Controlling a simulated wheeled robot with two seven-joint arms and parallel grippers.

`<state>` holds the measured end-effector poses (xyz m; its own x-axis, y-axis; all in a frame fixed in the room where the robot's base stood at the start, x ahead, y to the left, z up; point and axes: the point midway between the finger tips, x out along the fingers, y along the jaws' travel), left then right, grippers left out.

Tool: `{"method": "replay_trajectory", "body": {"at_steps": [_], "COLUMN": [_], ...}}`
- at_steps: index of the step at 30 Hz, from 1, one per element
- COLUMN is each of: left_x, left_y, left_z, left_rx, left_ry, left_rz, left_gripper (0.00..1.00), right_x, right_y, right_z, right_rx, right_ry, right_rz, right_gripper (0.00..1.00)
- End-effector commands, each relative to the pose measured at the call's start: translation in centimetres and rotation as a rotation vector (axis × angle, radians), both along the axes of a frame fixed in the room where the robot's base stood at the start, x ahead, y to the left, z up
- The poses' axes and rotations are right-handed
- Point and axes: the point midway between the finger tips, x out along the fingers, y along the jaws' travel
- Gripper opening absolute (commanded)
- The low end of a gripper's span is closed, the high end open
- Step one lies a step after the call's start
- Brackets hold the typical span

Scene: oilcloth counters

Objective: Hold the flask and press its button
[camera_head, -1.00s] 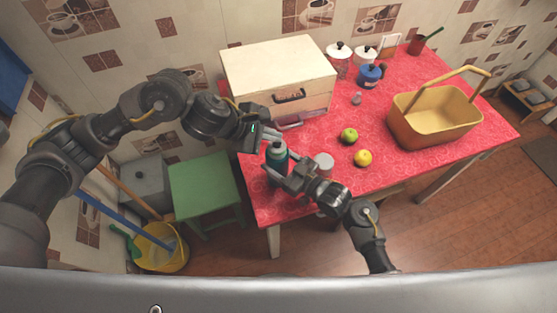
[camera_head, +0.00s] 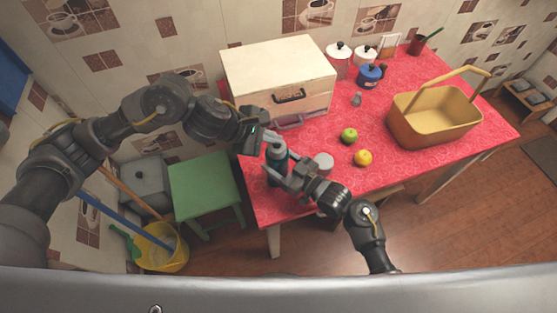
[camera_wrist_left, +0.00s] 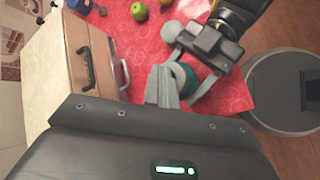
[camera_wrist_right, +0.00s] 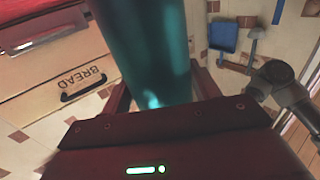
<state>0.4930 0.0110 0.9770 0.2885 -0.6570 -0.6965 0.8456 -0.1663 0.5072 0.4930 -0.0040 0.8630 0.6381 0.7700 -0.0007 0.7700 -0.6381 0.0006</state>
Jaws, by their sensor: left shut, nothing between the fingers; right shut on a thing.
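The teal flask (camera_head: 275,175) stands upright near the front left corner of the red-covered table. My right gripper (camera_head: 283,174) is shut around its body. The flask fills the upper middle of the right wrist view (camera_wrist_right: 155,45), between the fingers. My left gripper (camera_head: 268,146) is shut and empty, its tips at the flask's top. In the left wrist view its closed fingers (camera_wrist_left: 164,84) partly cover the flask (camera_wrist_left: 187,80). The button is hidden; I cannot tell whether the tips touch it.
A bread box (camera_head: 280,75) stands behind the flask. A yellow basket (camera_head: 435,118) is farther right. A green stool (camera_head: 205,185) stands left of the table.

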Motion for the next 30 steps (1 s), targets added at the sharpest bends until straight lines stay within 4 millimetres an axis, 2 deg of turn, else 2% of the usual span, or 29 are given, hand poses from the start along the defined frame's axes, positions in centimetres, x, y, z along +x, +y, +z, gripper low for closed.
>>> {"method": "replay_trajectory", "body": {"at_steps": [16,30], "left_x": [0.0,0.0], "left_y": [0.0,-0.1], "left_z": [1.2,5.9], "left_rx": [0.001,-0.001], "left_ry": [-0.001,-0.004], "left_rz": [-0.001,-0.002], "left_gripper": [0.0,0.0], "right_x": [0.0,0.0], "right_y": [0.0,0.0], "right_z": [0.0,0.0], "right_rx": [0.0,0.0], "right_ry": [0.0,0.0], "right_rz": [0.0,0.0], "right_gripper": [0.17,0.17]}}
